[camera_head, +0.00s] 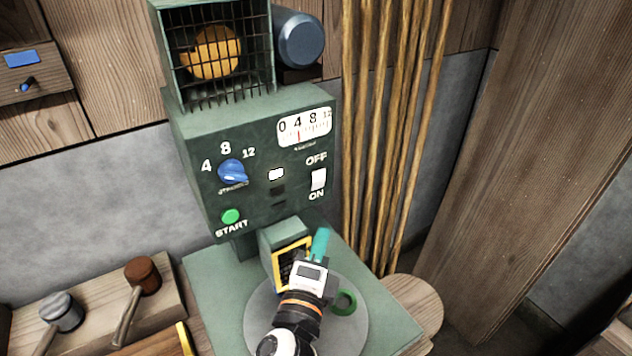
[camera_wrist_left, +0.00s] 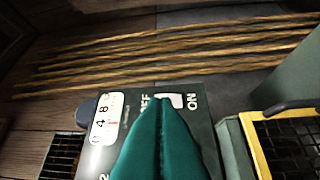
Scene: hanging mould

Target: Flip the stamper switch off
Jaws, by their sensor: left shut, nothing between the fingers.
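The stamper (camera_head: 255,130) is a dark green machine with a front panel. Its white rocker switch (camera_head: 318,179) sits at the panel's right, with OFF above it and ON below it. I cannot tell which side of the rocker is pressed in. In the left wrist view the switch (camera_wrist_left: 176,100) shows just beyond my fingertips, partly hidden by them. My left gripper (camera_head: 322,232) has teal fingers, shut and empty, pointing up toward the panel below the switch. The closed fingers fill the middle of the left wrist view (camera_wrist_left: 160,105). My right gripper is not in view.
A blue dial (camera_head: 232,172) and a green START button (camera_head: 231,216) are on the panel's left. The yellow-framed stamp head (camera_head: 291,262) is close beside my left gripper. A green ring (camera_head: 344,303) lies on the round plate (camera_head: 262,300). Wooden poles (camera_head: 390,120) stand at right.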

